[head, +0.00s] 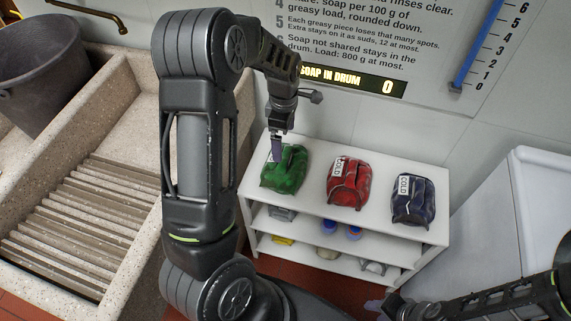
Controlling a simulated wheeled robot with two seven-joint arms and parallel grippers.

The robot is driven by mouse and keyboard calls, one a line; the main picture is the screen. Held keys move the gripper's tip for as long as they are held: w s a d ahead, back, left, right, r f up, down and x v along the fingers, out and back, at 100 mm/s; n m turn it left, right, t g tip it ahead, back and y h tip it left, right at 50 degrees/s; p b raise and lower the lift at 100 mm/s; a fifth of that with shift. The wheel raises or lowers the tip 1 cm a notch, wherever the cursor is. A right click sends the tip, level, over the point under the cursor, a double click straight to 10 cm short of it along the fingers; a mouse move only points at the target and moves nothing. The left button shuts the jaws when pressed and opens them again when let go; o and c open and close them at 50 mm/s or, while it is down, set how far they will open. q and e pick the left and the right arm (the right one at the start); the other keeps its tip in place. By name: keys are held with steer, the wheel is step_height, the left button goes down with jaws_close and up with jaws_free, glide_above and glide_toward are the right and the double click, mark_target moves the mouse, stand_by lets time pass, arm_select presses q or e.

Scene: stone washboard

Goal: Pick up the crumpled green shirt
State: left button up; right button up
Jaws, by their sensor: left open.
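The crumpled green shirt (284,170) lies on the left end of the white shelf unit's top (316,205). My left gripper (276,158) points down at the shirt's upper left part, with its fingers in front of or over the cloth. I cannot tell whether they touch it. The gripper is open, and the shirt rests on the shelf. My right gripper (392,305) is low at the bottom edge, right of centre, away from the shirt. Its fingers are too unclear to tell open from shut.
A red bundle (348,184) and a dark blue bundle (413,200), both tagged COLD, lie right of the shirt. Lower shelves hold small items. A stone washboard sink (75,225) and dark bucket (45,75) are left. A white appliance (500,220) stands right. The display reads 0.

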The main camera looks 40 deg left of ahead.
mark_target(285, 154)
arm_select(q)
steer(key=shift+f, duration=0.25)
step_height(285, 154, down, 5)
steer(key=shift+w+d+f+p, duration=0.1)
steer(key=shift+d+p, duration=0.05)
steer(key=shift+p, duration=0.15)
steer(key=shift+c, duration=0.2)
stand_by(0.4)
steer(key=c, duration=2.1)
